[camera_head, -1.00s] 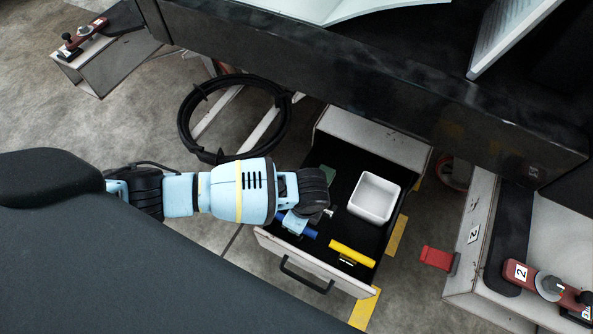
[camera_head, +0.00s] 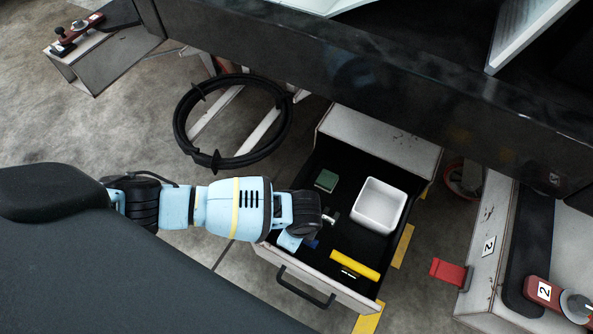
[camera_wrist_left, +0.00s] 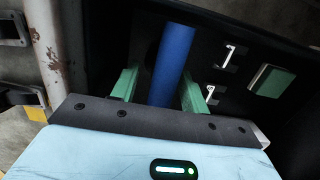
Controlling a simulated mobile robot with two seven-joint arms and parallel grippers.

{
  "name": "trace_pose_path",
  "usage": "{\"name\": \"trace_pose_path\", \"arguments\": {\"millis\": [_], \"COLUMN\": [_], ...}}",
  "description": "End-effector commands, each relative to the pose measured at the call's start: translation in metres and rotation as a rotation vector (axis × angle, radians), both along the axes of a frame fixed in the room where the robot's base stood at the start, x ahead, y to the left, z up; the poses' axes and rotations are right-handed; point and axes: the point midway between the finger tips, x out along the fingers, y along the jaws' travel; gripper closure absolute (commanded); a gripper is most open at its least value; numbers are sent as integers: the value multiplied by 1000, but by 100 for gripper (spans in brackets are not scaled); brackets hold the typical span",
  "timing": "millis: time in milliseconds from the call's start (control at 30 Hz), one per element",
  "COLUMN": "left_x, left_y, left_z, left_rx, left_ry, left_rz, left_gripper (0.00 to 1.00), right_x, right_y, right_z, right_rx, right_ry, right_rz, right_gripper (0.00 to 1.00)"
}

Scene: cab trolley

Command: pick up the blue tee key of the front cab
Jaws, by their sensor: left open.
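The blue tee key (camera_head: 312,244) lies in the open drawer, mostly hidden by my left arm in the head view. In the left wrist view its blue bar (camera_wrist_left: 174,60) runs between the two green fingers. My left gripper (camera_wrist_left: 159,90) is open, with one finger on each side of the bar. I cannot tell whether the fingers touch it. My left gripper's tips are hidden under the wrist in the head view. My right gripper is not in view.
The drawer (camera_head: 335,291) also holds a yellow-handled piece (camera_head: 354,264), a white bin (camera_head: 379,205) and a green block (camera_head: 326,180). A dark beam (camera_head: 370,90) runs above its back. A coiled black hose (camera_head: 182,122) is at the left, a red pedal (camera_head: 447,272) at the right.

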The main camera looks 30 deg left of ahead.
Motion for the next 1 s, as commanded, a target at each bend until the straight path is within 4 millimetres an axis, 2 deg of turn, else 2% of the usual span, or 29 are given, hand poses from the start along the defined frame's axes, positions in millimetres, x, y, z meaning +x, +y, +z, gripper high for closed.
{"name": "trace_pose_path", "arguments": {"millis": [233, 500, 600, 1000], "left_x": [1, 1, 1, 1], "left_y": [0, 0, 0, 0], "left_z": [-2, -2, -2, 1], "left_rx": [-1, -1, -1, -2], "left_ry": [-2, -2, -2, -3], "left_rz": [1, 1, 1, 0], "left_gripper": [55, 90, 100, 100], "right_x": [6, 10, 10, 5], "right_y": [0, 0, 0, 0], "right_z": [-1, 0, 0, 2], "right_rx": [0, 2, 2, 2], "right_ry": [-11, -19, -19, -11], "right_rz": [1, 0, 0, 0], "right_gripper": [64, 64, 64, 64]}}
